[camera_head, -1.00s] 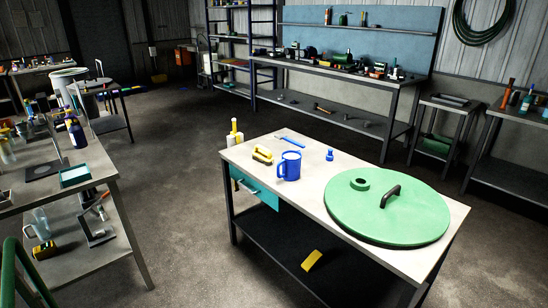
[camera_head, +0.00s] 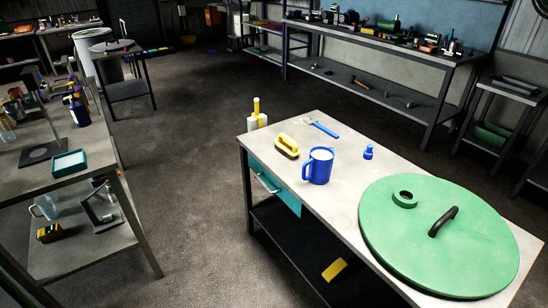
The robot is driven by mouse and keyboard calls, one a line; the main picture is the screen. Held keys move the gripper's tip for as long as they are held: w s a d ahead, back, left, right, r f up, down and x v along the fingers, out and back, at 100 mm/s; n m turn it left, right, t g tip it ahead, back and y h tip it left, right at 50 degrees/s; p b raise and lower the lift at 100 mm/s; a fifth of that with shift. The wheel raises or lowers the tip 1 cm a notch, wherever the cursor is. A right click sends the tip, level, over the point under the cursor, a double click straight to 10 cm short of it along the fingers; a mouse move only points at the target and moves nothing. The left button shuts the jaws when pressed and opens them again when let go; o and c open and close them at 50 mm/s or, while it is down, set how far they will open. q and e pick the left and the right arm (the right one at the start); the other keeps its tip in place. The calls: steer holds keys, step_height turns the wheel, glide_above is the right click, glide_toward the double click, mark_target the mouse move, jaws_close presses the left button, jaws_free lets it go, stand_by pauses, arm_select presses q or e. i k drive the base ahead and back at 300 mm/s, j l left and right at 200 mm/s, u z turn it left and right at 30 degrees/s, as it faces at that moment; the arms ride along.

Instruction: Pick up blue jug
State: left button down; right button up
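The blue jug (camera_head: 319,167) stands upright on the light-topped workbench (camera_head: 338,219) near the middle of the view. Its handle is on its left side, and its inside looks pale at the top. A yellow-handled brush (camera_head: 286,146) lies to its left, and a small blue bottle (camera_head: 368,152) stands to its right. Neither of my grippers shows in this view.
A large round green lid (camera_head: 400,237) with a dark handle covers the bench's right part. A blue-handled tool (camera_head: 323,127) lies behind the jug. A teal drawer (camera_head: 276,187) is under the bench top. Open floor (camera_head: 190,150) lies left of the bench.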

mark_target(316, 168)
steer(key=i+j+u, duration=0.1)
steer(key=i, duration=0.35)
steer(key=i+j, duration=0.15)
steer(key=i, duration=0.25)
steer(key=i+j+z, duration=0.2)
steer(key=z, duration=0.3)
steer(key=i+j+z, duration=0.65)
steer(key=z, duration=0.3)
steer(key=k+j, duration=0.05)
steer(key=j, duration=0.05)
